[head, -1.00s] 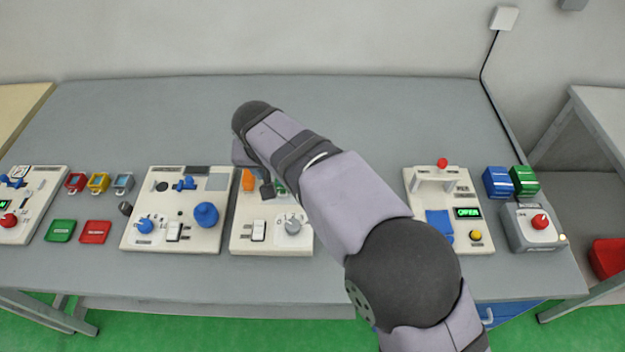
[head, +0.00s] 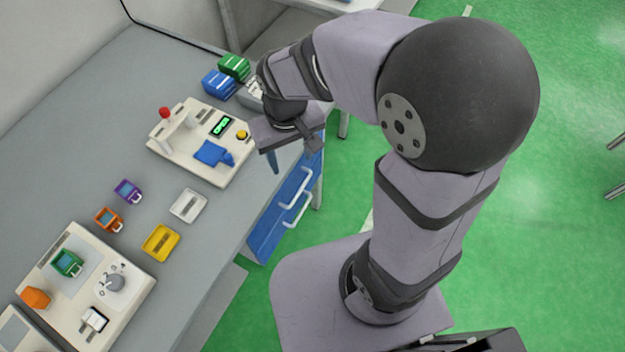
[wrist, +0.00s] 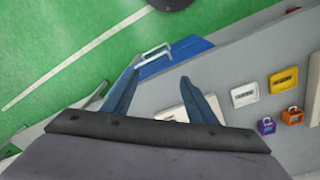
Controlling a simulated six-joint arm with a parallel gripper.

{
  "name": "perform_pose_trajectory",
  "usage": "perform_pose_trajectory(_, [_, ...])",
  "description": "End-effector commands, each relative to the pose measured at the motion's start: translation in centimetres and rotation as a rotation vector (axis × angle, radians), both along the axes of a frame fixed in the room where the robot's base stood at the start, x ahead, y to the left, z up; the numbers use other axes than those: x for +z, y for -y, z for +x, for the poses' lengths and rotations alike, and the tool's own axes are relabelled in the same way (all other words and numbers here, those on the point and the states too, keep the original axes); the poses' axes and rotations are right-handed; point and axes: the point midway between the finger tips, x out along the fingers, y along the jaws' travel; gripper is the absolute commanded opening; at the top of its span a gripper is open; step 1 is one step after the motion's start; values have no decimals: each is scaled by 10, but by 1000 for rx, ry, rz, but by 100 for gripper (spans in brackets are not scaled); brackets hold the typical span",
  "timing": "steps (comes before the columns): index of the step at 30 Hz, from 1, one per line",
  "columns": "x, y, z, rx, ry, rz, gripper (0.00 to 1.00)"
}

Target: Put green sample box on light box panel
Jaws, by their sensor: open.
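A small green box with a pale face and a handle (head: 67,262) sits on the light grey square of a cream panel (head: 118,318) at lower left in the head view. That panel also bears an orange knob, a grey dial and a switch. A larger green box (head: 234,68) stands beside a blue one at the table's far end. I cannot tell for sure which green box or panel the task names. My gripper (head: 293,156) is open and empty by the table's front edge, far from the small green box. Its spread fingers show in the wrist view (wrist: 158,77).
A cream panel with a lit OPEN display (head: 221,126) is left of my gripper. Purple (head: 128,191) and orange (head: 109,219) small boxes, a white tray (head: 188,205) and a yellow tray (head: 160,242) lie between the panels. Blue drawers (head: 285,215) are below the edge.

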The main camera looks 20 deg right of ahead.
Motion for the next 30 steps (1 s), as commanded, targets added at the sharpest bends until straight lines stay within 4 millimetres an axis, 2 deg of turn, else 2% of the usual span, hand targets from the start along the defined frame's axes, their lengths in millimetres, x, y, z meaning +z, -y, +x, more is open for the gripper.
perform_pose_trajectory(1, [-4,23,-16,-48,-16,5,52])
perform_pose_trajectory(3, [-9,43,-37,-88,-35,10,52])
perform_pose_trajectory(6, [-16,60,-59,-131,-55,18,52])
perform_pose_trajectory(9, [-20,69,-73,-155,-66,22,52])
perform_pose_trajectory(13, [-21,73,-79,-165,-71,24,52])
perform_pose_trajectory(30, [-22,72,-79,-164,-72,24,52])
